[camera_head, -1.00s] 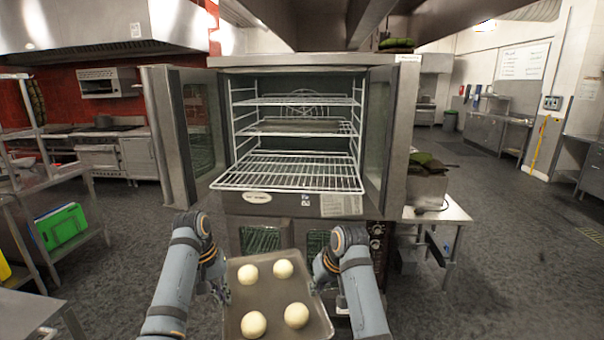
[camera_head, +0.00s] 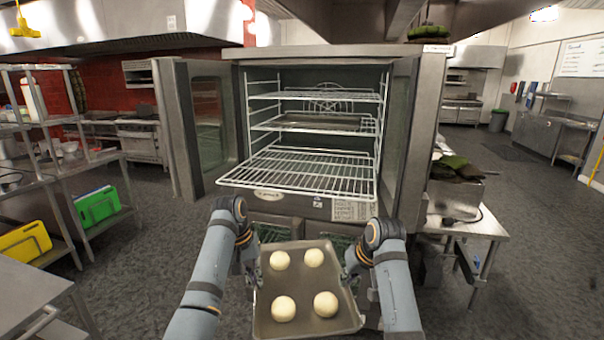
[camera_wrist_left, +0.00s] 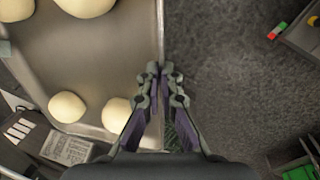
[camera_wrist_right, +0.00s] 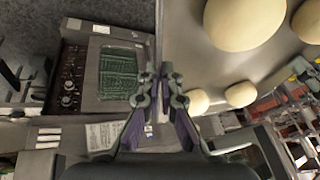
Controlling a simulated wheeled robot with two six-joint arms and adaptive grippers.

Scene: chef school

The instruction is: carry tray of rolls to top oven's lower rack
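The grey metal tray (camera_head: 300,285) holds several pale dough rolls (camera_head: 326,304). It sits level in front of me, lower than the oven's racks. My left gripper (camera_head: 256,278) is shut on the tray's left rim, which shows in the left wrist view (camera_wrist_left: 110,60). My right gripper (camera_head: 350,278) is shut on the right rim, which shows in the right wrist view (camera_wrist_right: 188,50). The top oven (camera_head: 335,54) stands ahead with its doors open. Its lower rack (camera_head: 300,172) is empty and sticks out of the opening toward me.
A dark tray (camera_head: 315,121) lies on the middle rack; the upper rack (camera_head: 315,96) looks empty. The left door (camera_head: 203,120) and right door (camera_head: 400,135) flank the opening. A steel side table (camera_head: 480,222) stands right of the oven, shelves (camera_head: 100,158) at left.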

